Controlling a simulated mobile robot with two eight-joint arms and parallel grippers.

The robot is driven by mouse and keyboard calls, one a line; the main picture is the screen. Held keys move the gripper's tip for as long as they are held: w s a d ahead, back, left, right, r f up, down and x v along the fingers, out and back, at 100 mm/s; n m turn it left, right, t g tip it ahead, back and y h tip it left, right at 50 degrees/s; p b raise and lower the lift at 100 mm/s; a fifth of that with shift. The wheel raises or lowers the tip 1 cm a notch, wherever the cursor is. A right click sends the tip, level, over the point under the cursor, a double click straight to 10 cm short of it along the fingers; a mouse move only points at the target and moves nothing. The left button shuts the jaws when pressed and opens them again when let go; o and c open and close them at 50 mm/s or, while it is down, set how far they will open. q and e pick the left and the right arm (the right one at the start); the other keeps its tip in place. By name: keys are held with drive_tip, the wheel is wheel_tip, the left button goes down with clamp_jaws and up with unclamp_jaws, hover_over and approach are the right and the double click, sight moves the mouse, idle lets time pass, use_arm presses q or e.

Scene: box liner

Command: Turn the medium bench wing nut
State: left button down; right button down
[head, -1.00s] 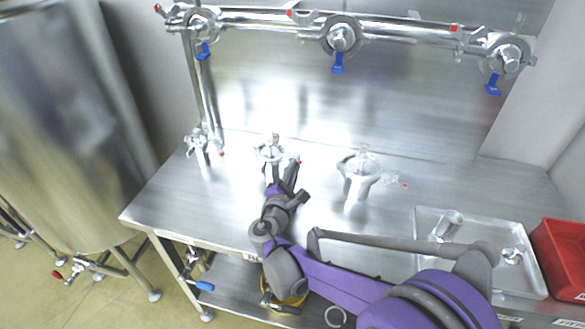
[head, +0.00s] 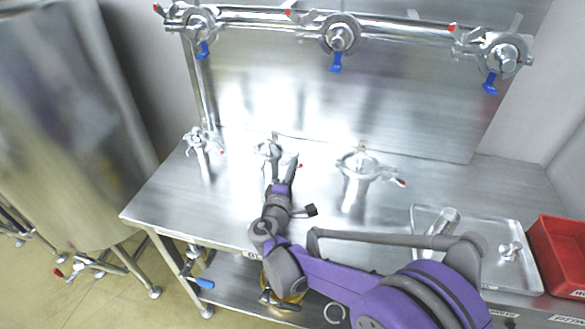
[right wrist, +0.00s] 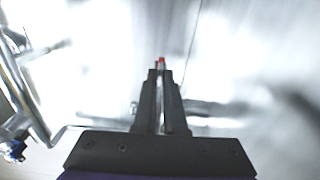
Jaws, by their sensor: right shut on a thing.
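The medium bench clamp (head: 268,151) is a shiny metal fitting, the middle of three standing on the steel bench. Its wing nut shows only as a small red tip (head: 299,166) at the clamp's right side, beside my gripper; the rest is hidden or blurred. My right gripper (head: 294,163) reaches in from the front and is shut on the wing nut. In the right wrist view the closed fingers (right wrist: 161,72) have the red tip (right wrist: 162,60) showing at their ends. My left gripper is not in view.
A smaller clamp (head: 203,142) stands to the left and a larger one (head: 357,168) to the right on the bench (head: 225,205). A pipe rail (head: 400,30) with blue-handled valves runs behind. A metal tray (head: 478,278) and red bin (head: 562,258) lie at the right.

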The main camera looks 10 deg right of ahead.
idle(0.4)
drive_tip(key=c, duration=1)
unclamp_jaws()
drive_tip(key=shift+s, duration=0.1)
drive_tip(key=v, duration=1)
drive_tip(key=shift+s+a, duration=0.15)
drive_tip(key=shift+s, duration=0.2)
